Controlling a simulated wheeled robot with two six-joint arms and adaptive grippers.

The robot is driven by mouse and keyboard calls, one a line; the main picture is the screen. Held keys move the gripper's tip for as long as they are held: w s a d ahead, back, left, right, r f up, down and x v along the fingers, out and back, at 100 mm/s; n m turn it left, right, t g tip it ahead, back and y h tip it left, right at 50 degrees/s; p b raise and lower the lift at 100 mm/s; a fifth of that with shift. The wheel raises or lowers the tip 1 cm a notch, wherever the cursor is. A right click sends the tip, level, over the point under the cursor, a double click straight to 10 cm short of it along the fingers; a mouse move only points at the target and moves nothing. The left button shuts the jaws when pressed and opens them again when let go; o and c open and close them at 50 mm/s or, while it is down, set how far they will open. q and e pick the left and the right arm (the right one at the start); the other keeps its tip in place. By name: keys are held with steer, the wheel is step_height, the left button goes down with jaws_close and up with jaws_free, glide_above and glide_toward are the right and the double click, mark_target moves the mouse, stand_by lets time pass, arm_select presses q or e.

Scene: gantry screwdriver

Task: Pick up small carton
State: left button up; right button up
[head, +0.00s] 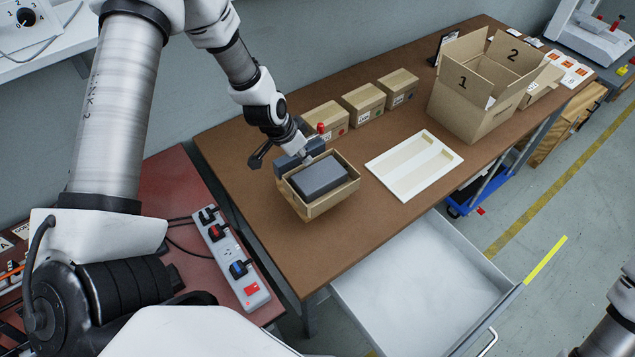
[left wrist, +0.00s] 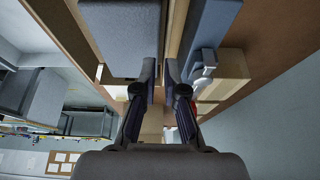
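The small carton (head: 333,201) is an open-topped tan box on the brown table, holding a dark grey block (head: 319,179). In the left wrist view the grey block (left wrist: 125,35) is left of the fingers. My left gripper (head: 305,160) is at the carton's back wall, pointing down. In the left wrist view its fingers (left wrist: 160,85) are close together with the thin tan wall between them, seemingly pinching it. The fingertips are partly hidden in the head view. Whether the carton is off the table is unclear. My right gripper is out of view.
A blue-grey device (head: 290,160) with a red part stands just behind the carton. Several closed cartons (head: 363,103) line the back. A white tray (head: 413,165) lies to the right, with a large open carton (head: 470,105) beyond. An open drawer (head: 425,285) juts out in front.

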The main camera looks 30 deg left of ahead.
arm_select(q)
steer(key=b+x, duration=0.1)
steer(key=x, duration=0.1)
steer(key=a+b+x, duration=0.1)
steer(key=x, duration=0.1)
steer(key=shift+d+f+b, duration=0.1)
steer(key=shift+f+b, duration=0.25)
steer(key=shift+f, duration=0.1)
steer(key=shift+d+f, duration=0.15)
steer(key=shift+d, duration=0.25)
steer(key=shift+w, duration=0.1)
steer(key=shift+o, duration=0.8)
steer(key=shift+w+f, duration=0.1)
steer(key=shift+w, duration=0.05)
steer(key=shift+a, duration=0.1)
jaws_close()
steer(key=shift+w+r, duration=0.15)
steer(key=shift+r, duration=0.1)
